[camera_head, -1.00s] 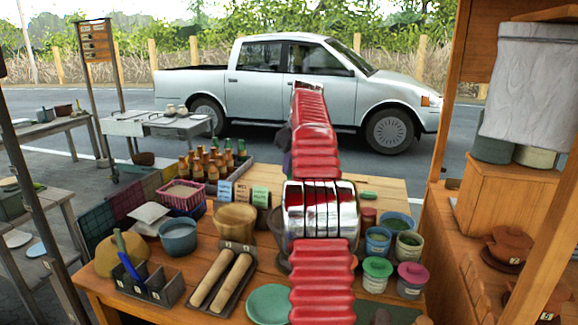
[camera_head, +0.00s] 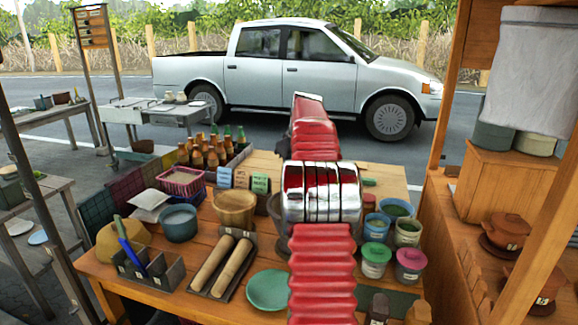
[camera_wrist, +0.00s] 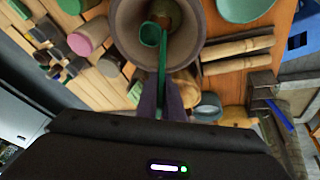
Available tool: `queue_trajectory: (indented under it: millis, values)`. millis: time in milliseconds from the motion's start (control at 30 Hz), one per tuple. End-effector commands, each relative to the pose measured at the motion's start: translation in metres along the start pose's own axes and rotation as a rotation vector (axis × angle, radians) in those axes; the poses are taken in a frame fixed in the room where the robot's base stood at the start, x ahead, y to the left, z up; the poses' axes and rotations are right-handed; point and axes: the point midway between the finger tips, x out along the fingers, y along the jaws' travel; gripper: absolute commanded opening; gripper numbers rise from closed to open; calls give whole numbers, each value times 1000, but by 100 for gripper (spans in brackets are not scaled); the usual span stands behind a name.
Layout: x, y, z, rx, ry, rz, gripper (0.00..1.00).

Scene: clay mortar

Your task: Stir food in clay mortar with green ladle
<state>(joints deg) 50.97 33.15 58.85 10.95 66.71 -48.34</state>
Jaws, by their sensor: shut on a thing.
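The clay mortar (camera_wrist: 193,42) is a deep grey-brown bowl at the top of the wrist view, with its opening facing the camera. A rounded greenish-brown piece of food (camera_wrist: 168,10) lies inside it. The green ladle (camera_wrist: 150,34) has its round scoop over or inside the mortar's opening; whether it touches the food I cannot tell. My gripper (camera_wrist: 164,88) is shut on the ladle's handle, just outside the near rim.
Left of my arm are a wooden bowl (camera_head: 235,207), a green plate (camera_head: 268,290) and a tray of wooden pestles (camera_head: 220,266). Right of it stand a green-lidded jar (camera_head: 376,254) and a pink-lidded jar (camera_head: 411,257), with open pots behind. Bottles stand at the back left.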

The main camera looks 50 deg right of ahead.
Motion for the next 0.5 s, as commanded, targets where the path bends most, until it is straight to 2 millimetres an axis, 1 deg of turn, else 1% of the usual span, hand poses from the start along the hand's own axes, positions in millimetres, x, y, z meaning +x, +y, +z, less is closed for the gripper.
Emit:
queue_trajectory:
  millis: [500]
  values:
    - [40, -6, 17, 1, 0, 0, 0]
